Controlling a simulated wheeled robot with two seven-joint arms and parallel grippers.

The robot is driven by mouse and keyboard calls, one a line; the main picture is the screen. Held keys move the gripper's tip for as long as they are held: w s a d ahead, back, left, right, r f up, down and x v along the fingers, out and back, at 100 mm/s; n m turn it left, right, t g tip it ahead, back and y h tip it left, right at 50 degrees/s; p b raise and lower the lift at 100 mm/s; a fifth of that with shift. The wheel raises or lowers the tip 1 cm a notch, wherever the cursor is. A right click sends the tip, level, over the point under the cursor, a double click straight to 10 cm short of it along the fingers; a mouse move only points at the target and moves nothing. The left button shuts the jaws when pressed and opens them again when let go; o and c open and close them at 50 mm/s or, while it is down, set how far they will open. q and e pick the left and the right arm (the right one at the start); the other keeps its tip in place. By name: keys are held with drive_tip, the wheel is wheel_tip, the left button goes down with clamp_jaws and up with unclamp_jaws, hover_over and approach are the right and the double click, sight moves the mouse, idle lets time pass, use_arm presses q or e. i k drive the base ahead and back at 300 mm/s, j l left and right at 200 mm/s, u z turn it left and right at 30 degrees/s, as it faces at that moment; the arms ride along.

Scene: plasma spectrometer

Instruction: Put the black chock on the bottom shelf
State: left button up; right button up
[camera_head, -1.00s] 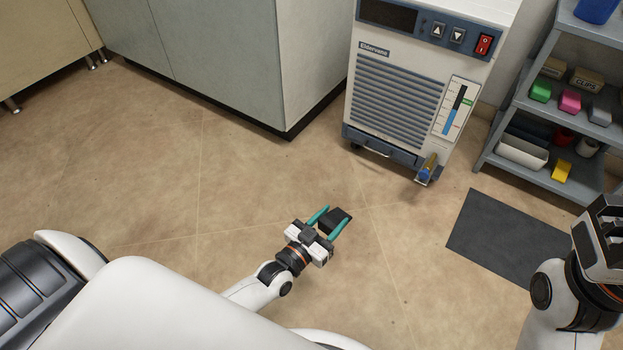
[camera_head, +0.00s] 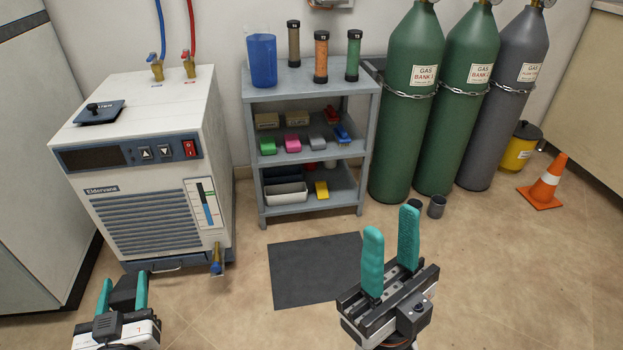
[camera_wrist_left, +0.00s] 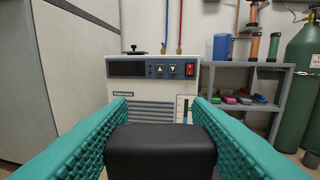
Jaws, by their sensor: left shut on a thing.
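My left gripper (camera_head: 122,294) is at the lower left of the head view, in front of the chiller. It is shut on the black chock (camera_head: 122,297), which also fills the space between the teal fingers in the left wrist view (camera_wrist_left: 160,150). The grey shelf unit (camera_head: 310,140) stands against the wall, right of the chiller. Its bottom shelf (camera_head: 338,190) holds a white bin (camera_head: 286,194), a dark bin behind it, a yellow block (camera_head: 321,190) and small items at the back. My right gripper (camera_head: 390,262) is open and empty at lower right, its teal fingers pointing up.
The white chiller (camera_head: 150,180) stands left of the shelf unit. A dark mat (camera_head: 315,270) lies on the floor before the shelves. Green gas cylinders (camera_head: 408,110) and a grey one stand to the right, with a small dark cup (camera_head: 437,207) and an orange cone (camera_head: 545,182).

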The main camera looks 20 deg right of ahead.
sight(343, 192)
drive_tip(key=i+l, duration=0.15)
drive_tip(key=l, duration=0.25)
drive_tip(key=i+l, duration=0.1)
drive_tip(key=l, duration=0.3)
drive_tip(key=i+l, duration=0.15)
drive_tip(key=l, duration=0.25)
drive_tip(key=i+l, duration=0.15)
drive_tip(key=l, duration=0.25)
drive_tip(key=i+l, duration=0.15)
drive_tip(key=l, duration=0.25)
drive_tip(key=i+l, duration=0.1)
drive_tip(key=l, duration=0.3)
drive_tip(key=i+l, duration=0.15)
drive_tip(key=l, duration=0.25)
drive_tip(key=i+l+z, duration=0.1)
drive_tip(key=i+l, duration=0.7)
drive_tip(key=l, duration=0.1)
